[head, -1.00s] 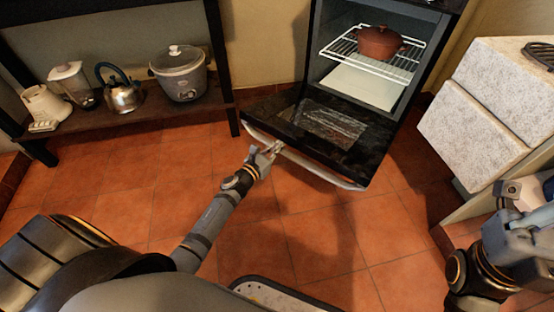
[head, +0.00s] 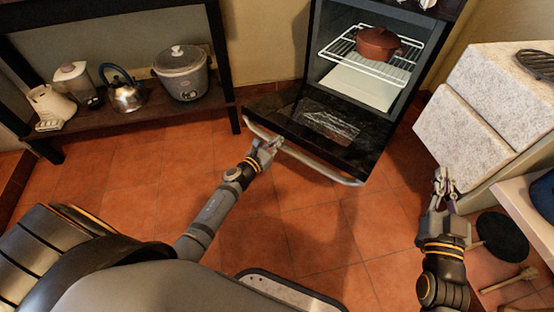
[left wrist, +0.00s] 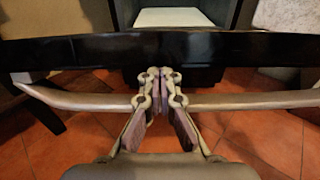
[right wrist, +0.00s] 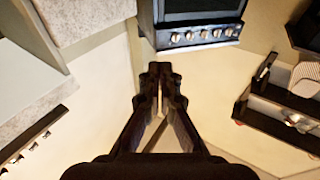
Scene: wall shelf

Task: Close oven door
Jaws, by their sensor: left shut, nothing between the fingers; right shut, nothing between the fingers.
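The oven (head: 362,75) stands at the back with its dark door (head: 330,130) hanging open, tilted down toward me. A brown lidded pot (head: 377,44) sits on the wire rack (head: 345,50) inside. My left gripper (head: 267,147) is shut and empty at the left part of the door's metal handle bar (head: 315,165). In the left wrist view its fingertips (left wrist: 159,78) overlap the handle (left wrist: 235,101) near the door's edge; whether they touch is unclear. My right gripper (head: 445,177) is shut and empty, raised to the right of the door, apart from it.
Pale stone-faced drawers (head: 463,140) stand right of the oven, close to my right gripper. A low shelf (head: 140,108) at left holds a rice cooker (head: 182,75), a kettle (head: 124,92) and a blender. The tiled floor (head: 300,215) before the door is clear.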

